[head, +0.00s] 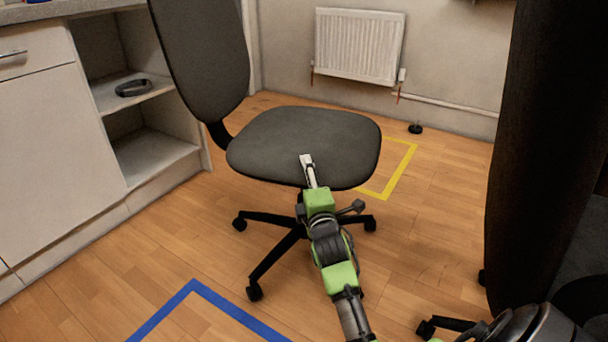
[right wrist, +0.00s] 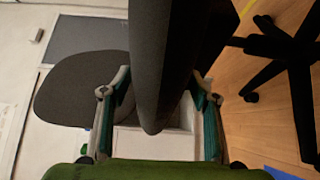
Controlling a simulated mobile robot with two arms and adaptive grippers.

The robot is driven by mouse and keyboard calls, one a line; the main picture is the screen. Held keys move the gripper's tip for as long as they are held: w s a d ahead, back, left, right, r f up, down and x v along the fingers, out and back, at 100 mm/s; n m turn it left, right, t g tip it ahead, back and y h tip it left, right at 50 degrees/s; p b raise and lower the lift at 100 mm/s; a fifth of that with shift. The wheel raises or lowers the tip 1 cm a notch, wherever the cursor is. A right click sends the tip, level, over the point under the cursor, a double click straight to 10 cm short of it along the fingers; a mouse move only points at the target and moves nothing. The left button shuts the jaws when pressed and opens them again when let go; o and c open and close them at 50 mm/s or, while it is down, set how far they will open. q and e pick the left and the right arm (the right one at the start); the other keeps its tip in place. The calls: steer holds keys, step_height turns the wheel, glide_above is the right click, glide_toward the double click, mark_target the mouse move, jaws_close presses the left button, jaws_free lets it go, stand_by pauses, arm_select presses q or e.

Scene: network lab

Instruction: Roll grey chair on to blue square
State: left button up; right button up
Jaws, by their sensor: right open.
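The grey chair stands upright on its black wheeled base; its seat (head: 300,135) and backrest (head: 205,55) show in the head view. My right gripper (head: 307,161) is at the seat's front edge. In the right wrist view, the seat edge (right wrist: 160,60) lies between the open fingers of my right gripper (right wrist: 158,95), and the backrest (right wrist: 75,90) is at left. The blue square (head: 193,287) is a tape outline on the floor in front of the chair, cut off by the picture's bottom edge. My left gripper is not in view.
A yellow tape outline (head: 402,170) lies behind and right of the chair. A white cabinet with open shelves (head: 150,155) stands at left. A radiator (head: 358,45) is on the back wall. A large dark object (head: 540,130) stands close at right. Floor between chair and blue tape is clear.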

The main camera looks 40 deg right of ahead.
steer(key=b+x, duration=0.1)
steer(key=x, duration=0.4)
steer(key=shift+b, duration=0.35)
jaws_close()
